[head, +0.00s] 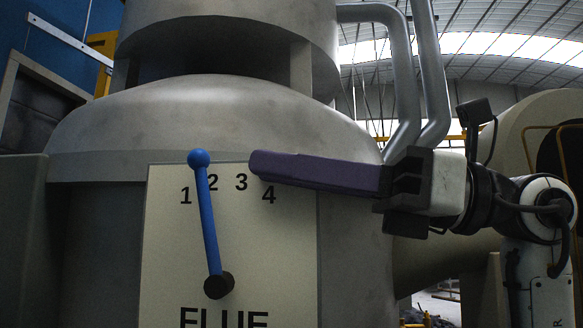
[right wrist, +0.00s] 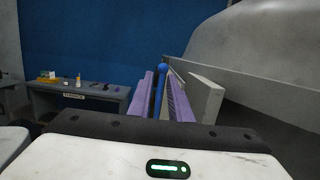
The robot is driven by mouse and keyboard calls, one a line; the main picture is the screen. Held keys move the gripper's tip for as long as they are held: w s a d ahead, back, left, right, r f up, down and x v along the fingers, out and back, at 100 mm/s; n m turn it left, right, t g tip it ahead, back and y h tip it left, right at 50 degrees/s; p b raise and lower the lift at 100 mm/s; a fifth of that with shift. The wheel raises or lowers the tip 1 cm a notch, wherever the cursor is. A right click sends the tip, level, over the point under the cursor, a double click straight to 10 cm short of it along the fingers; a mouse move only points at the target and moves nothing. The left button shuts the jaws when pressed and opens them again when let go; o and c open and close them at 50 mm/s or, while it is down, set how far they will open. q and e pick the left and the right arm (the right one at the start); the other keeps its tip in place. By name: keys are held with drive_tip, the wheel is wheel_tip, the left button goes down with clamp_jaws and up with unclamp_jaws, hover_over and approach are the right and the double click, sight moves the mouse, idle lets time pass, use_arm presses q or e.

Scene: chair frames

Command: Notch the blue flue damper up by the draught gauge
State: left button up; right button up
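The blue flue damper lever (head: 209,222) stands on a pale panel (head: 260,240) numbered 1 to 4. Its round knob is at the top and its dark pivot below. It leans slightly left, with the knob between 1 and 2. My right gripper (head: 254,163) reaches in from the right, its purple fingertips near 3 and 4, apart from the lever. In the right wrist view the fingers are spread, and the blue lever (right wrist: 160,88) shows in line with the gap between them. My left gripper is not in view. I see no draught gauge.
The panel is fixed before a large grey metal vessel (head: 240,115). Grey pipes (head: 405,80) rise behind my right arm. In the right wrist view a grey bench (right wrist: 80,98) with small items stands at the left, before a blue wall (right wrist: 100,40).

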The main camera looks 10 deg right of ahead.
sight(209, 160)
drive_tip(key=p+x, duration=0.1)
drive_tip(key=x, duration=0.6)
drive_tip(key=shift+w+d, duration=0.15)
drive_tip(key=shift+w, duration=0.05)
drive_tip(key=shift+d, duration=0.3)
drive_tip(key=c, duration=0.5)
drive_tip(key=shift+a, duration=0.2)
clamp_jaws()
drive_tip(key=shift+o, duration=1.5)
unclamp_jaws()
drive_tip(key=shift+f, duration=0.1)
drive_tip(key=shift+d, duration=0.1)
